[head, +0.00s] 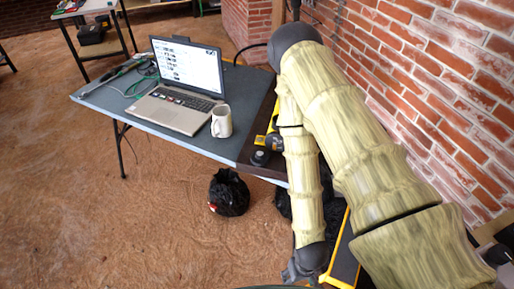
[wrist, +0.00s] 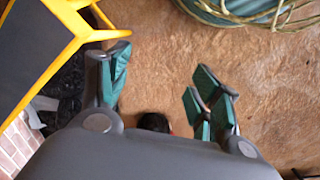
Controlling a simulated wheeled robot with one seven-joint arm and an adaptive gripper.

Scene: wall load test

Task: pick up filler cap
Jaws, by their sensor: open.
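A small dark round piece with a grey top (head: 261,157) sits at the near right edge of the table in the head view. It may be the filler cap, but it is too small to be sure. My gripper (head: 304,272) is low at the bottom of the head view, below and apart from the table. In the wrist view my gripper (wrist: 160,88) has its green-padded fingers spread, with only brown floor between them. No cap shows clearly in the wrist view.
The table (head: 190,133) holds a laptop (head: 185,85), a white mug (head: 221,122) and a yellow tool (head: 271,138). A black bag (head: 229,192) lies on the floor. A brick wall (head: 440,80) stands right. A yellow frame (wrist: 75,20) and coiled hose (wrist: 245,18) show in the wrist view.

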